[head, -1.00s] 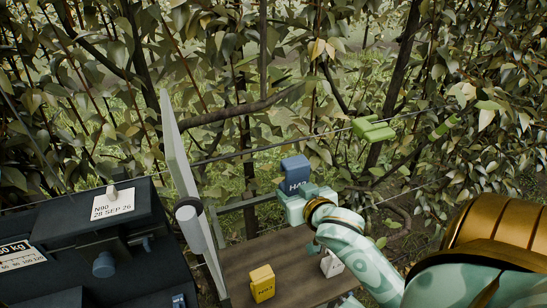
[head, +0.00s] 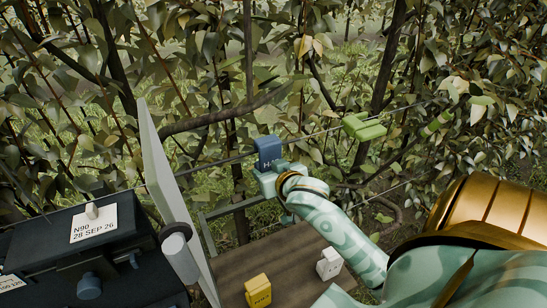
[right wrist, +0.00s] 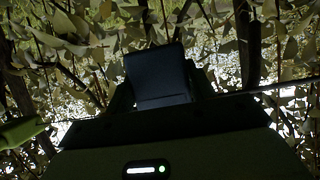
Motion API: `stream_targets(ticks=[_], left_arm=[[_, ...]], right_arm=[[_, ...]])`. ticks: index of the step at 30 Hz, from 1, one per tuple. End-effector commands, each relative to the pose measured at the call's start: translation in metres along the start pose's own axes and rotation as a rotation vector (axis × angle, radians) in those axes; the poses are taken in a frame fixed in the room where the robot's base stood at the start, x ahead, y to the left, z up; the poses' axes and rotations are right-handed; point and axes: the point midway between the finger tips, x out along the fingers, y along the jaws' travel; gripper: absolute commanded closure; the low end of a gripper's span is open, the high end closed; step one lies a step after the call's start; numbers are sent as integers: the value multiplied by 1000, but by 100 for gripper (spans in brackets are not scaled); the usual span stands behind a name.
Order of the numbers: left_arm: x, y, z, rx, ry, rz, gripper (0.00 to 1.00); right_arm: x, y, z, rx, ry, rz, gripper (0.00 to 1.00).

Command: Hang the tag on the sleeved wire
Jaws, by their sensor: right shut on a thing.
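My right gripper (head: 272,178) is shut on a blue tag (head: 268,150) with pale lettering, only partly readable. It holds the tag upright above the far edge of the wooden shelf. A thin wire (head: 320,133) runs from lower left to upper right. It carries a green sleeve (head: 437,122) at right and a green clip-like piece (head: 364,127). The tag's upper part overlaps the wire's line in the head view; whether they touch I cannot tell. In the right wrist view the tag (right wrist: 158,75) is dark between the fingers. My left gripper is out of view.
A yellow tag (head: 258,290) and a white tag (head: 329,263) stand on the wooden shelf (head: 285,255). A pale upright panel (head: 172,190) stands left of the gripper. A black unit with an N90 label (head: 94,223) is at lower left. Leaves and branches fill the background.

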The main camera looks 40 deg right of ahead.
Motion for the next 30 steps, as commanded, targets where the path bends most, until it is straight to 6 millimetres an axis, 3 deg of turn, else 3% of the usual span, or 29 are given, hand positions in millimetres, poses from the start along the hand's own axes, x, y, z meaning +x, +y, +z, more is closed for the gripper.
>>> stream_targets(ticks=[9, 18, 30], left_arm=[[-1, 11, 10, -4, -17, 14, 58], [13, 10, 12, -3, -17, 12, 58], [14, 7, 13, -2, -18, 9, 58]], right_arm=[[28, 0, -13, 0, 2, 0, 69], [36, 0, 11, 1, 1, 0, 69], [38, 0, 14, 1, 1, 0, 69]])
